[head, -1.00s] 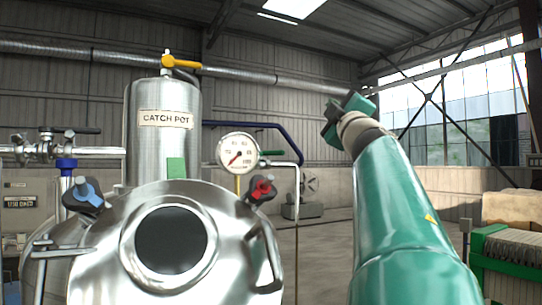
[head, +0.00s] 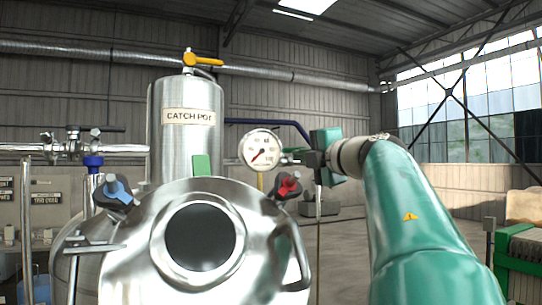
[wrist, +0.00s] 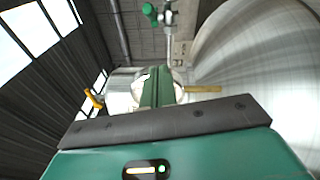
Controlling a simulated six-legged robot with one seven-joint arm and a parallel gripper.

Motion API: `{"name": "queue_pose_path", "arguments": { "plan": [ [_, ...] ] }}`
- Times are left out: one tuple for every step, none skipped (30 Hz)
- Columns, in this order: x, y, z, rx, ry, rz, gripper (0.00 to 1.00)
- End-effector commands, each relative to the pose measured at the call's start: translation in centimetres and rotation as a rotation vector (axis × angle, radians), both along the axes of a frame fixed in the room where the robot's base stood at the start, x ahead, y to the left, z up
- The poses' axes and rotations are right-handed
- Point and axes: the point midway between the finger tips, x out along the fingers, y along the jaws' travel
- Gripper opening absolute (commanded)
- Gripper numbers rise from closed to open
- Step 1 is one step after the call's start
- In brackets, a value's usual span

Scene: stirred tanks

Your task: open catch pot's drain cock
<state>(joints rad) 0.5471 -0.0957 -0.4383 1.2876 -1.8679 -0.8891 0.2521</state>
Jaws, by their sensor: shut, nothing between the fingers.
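The catch pot (head: 187,148), a silver upright cylinder with a name label, stands at left centre in the head view. A yellow lever (head: 203,60) sits on top of it. I cannot make out its drain cock; the catch pot's lower end is hidden behind a shiny domed vessel (head: 265,235). My gripper (head: 306,158) is to the right of the catch pot, just right of a round dial gauge (head: 259,149). In the wrist view my green fingers (wrist: 158,88) are together and empty, in front of a pale rounded thing that I cannot identify surely.
The domed vessel has a dark round port, a blue knob (head: 118,190) and a red knob (head: 288,186). A thin pipe runs down beside my gripper. A green-framed stand (head: 521,255) is at far right. Open floor lies behind my arm.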

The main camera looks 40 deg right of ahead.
Motion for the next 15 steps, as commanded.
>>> {"name": "queue_pose_path", "arguments": {
  "plan": [
    [1.2, -0.2, -0.1, 0.0, 0.002, 0.002, 0.0],
    [1.7, -0.3, 0.0, 0.0, 0.002, 0.001, 0.0],
    [2.5, -0.4, 0.0, 0.0, 0.002, 0.0, 0.0],
    [3.1, -0.5, 0.1, -0.001, 0.001, 0.0, 0.0],
    [3.7, -0.6, 0.1, -0.001, 0.002, 0.001, 0.0],
    [4.5, -0.7, 0.1, -0.002, 0.001, 0.001, 0.0],
    [5.2, -0.7, 0.1, -0.001, 0.002, 0.001, 0.0],
    [5.8, -0.8, 0.2, -0.001, 0.001, 0.001, 0.0],
    [5.7, -1.6, 0.3, -0.001, 0.001, -0.004, 0.0],
    [5.6, -2.1, 0.5, -0.001, 0.0, -0.005, 0.0],
    [5.7, -2.5, 0.5, 0.0, 0.0, -0.005, 0.0],
    [5.7, -3.0, 0.6, -0.002, 0.0, -0.004, 0.0],
    [5.7, -3.3, 0.7, -0.001, 0.0, -0.004, 0.0],
    [5.8, -3.6, 0.8, -0.001, -0.001, -0.004, 0.0],
    [5.7, -3.9, 0.9, -0.001, -0.001, -0.004, 0.0]
  ]
}}
